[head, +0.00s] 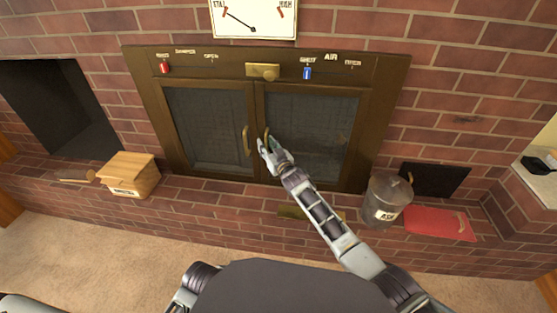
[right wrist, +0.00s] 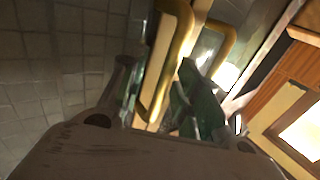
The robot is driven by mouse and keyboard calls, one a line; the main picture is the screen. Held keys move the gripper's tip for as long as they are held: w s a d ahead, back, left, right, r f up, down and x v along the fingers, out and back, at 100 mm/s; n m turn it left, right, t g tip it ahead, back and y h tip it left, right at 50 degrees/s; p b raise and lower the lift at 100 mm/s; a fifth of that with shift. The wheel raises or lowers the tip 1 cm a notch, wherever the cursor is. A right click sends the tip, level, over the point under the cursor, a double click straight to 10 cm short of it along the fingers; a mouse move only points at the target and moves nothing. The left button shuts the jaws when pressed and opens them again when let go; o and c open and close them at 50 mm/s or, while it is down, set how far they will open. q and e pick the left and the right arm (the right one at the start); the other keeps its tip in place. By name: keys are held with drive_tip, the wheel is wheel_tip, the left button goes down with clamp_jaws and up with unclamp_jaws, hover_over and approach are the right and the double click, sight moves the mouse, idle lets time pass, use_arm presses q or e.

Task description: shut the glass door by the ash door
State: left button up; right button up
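Two dark glass doors sit side by side in a brass frame in the brick wall, the left glass door (head: 205,120) and the right glass door (head: 325,125). Both look flush or nearly so; I cannot tell whether a small gap remains. My right gripper (head: 268,146) is at the right door's brass handle (head: 266,133), fingers apart. In the right wrist view the handle (right wrist: 178,50) lies between the fingers, contact unclear. The left door's handle (head: 246,141) is just left of it. A brass plate (head: 293,212) below the doors is partly hidden by my right arm. My left gripper is out of view.
On the brick ledge are a wooden box (head: 130,174) at left, and an ash bucket (head: 386,198) and red mat (head: 438,223) at right. A black panel (head: 435,178) is behind them. A brass latch (head: 263,71) and gauge (head: 253,18) are above the doors.

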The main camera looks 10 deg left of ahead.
drive_tip(key=v, duration=1.1)
drive_tip(key=shift+s+d, duration=0.2)
drive_tip(key=shift+d, duration=0.1)
idle(0.4)
idle(0.6)
